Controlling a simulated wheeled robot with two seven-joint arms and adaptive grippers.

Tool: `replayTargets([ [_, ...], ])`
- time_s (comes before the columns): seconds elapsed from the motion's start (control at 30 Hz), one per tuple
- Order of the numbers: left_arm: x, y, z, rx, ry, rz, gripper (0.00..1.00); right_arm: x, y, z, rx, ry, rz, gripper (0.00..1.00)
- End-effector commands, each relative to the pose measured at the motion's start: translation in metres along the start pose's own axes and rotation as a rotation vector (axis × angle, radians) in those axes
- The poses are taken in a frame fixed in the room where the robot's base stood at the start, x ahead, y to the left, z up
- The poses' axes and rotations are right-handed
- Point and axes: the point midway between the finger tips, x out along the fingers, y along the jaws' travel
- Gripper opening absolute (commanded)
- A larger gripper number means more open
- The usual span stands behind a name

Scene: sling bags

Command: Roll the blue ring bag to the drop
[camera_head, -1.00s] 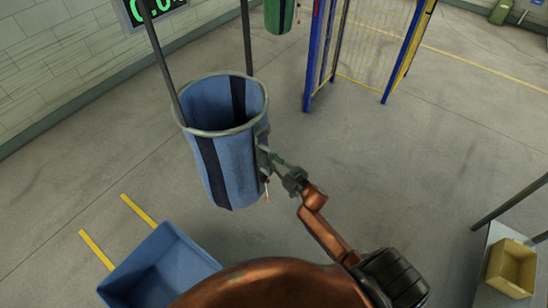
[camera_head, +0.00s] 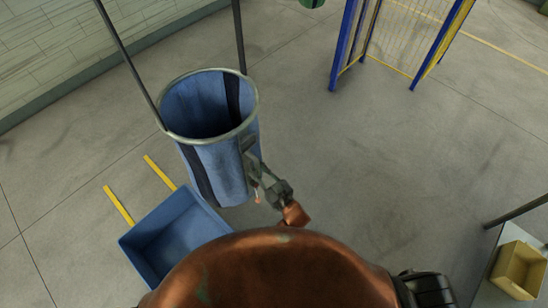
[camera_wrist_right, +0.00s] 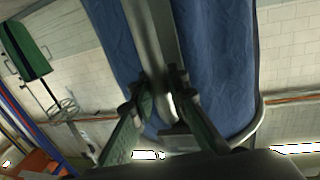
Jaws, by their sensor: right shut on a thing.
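The blue ring bag (camera_head: 222,165) hangs upright in the head view, with a grey ring around its open top and dark vertical bands. My right gripper (camera_head: 252,170) is at the bag's right side, shut on a grey part there. In the right wrist view, the fingers (camera_wrist_right: 155,105) close around a grey vertical strip against the blue cloth (camera_wrist_right: 215,60). The exact hold is partly hidden. A blue open bin (camera_head: 180,235) stands on the floor just below the bag in the picture, beside two yellow floor stripes (camera_head: 118,205). My left gripper is not in view.
A blue and yellow mesh gate (camera_head: 400,40) stands at the upper right. A yellow box (camera_head: 518,270) sits on a pale surface at the lower right. A pale block wall (camera_head: 70,50) runs along the upper left. The middle floor is clear.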

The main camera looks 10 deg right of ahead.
Motion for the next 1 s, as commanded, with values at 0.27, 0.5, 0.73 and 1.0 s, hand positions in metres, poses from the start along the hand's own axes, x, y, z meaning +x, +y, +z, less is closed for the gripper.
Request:
replayTargets([
  [0.27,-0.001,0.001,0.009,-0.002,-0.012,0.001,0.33,-0.003,-0.018,0.0,0.0,0.0,-0.004,0.0],
  [0.5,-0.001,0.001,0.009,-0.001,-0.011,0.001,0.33,-0.003,-0.019,0.001,0.0,-0.001,-0.003,0.0],
  [0.73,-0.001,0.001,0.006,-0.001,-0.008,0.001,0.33,-0.003,-0.018,0.001,0.0,-0.001,-0.003,0.22],
  [1.0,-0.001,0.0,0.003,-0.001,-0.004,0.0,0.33,-0.003,-0.018,0.0,0.0,0.0,-0.002,0.33],
])
